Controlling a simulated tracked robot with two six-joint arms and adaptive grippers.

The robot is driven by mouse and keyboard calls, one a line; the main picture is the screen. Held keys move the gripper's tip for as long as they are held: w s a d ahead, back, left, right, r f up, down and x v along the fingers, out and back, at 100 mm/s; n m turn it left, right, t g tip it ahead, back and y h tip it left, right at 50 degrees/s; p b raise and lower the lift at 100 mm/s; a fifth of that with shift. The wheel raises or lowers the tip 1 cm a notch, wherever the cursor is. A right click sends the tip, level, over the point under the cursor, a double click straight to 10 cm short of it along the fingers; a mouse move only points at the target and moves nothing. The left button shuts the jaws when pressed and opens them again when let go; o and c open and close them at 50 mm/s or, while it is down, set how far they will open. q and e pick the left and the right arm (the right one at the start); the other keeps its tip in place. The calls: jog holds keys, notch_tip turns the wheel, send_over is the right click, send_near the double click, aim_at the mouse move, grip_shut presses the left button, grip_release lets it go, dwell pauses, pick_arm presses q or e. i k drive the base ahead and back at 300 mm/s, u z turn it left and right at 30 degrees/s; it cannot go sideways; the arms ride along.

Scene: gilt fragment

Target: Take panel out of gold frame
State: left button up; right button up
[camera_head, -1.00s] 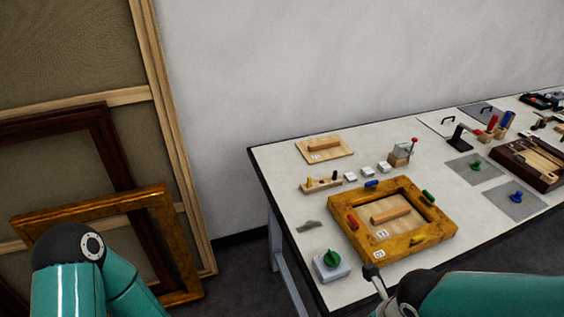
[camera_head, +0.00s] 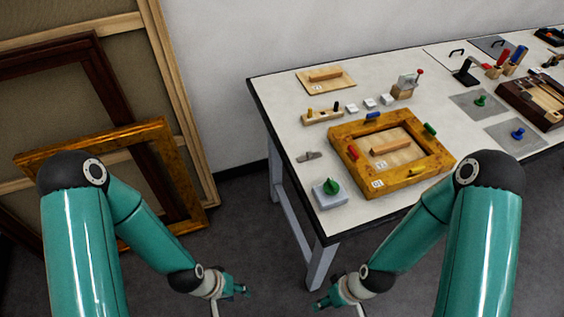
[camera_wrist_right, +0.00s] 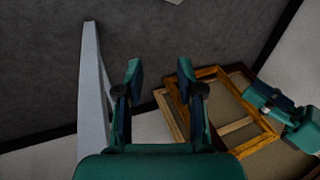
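The gold frame (camera_head: 362,178) lies flat on the table, with a pale wooden panel (camera_head: 408,155) inside its opening. A wooden bar handle (camera_head: 390,146) is on the panel. Coloured pieces sit around the frame: red (camera_head: 352,152), blue (camera_head: 372,117), green (camera_head: 430,128) and yellow (camera_head: 416,170). My left gripper (camera_head: 241,290) is low in front of the table, empty, with its small fingers seeming apart. My right gripper (camera_head: 320,301) is also low, off the table's near side; in the right wrist view (camera_wrist_right: 160,75) its fingers are apart with nothing between them.
A second panel with a handle (camera_head: 325,77) lies at the table's back left. A green-knobbed block (camera_head: 329,192) stands near the front-left corner. A table leg (camera_head: 322,266) is close to my right gripper. Large frames (camera_head: 100,145) lean on the wall at left.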

aim_at(387, 150)
jog(key=z, duration=0.2)
jog(key=i, duration=0.2)
jog(key=u, duration=3.4)
jog(key=k, duration=1.05)
jog(key=z, duration=0.35)
jog(key=k, duration=1.35)
jog(key=z, duration=0.9)
jog(key=k, duration=0.5)
jog(key=z, duration=0.25)
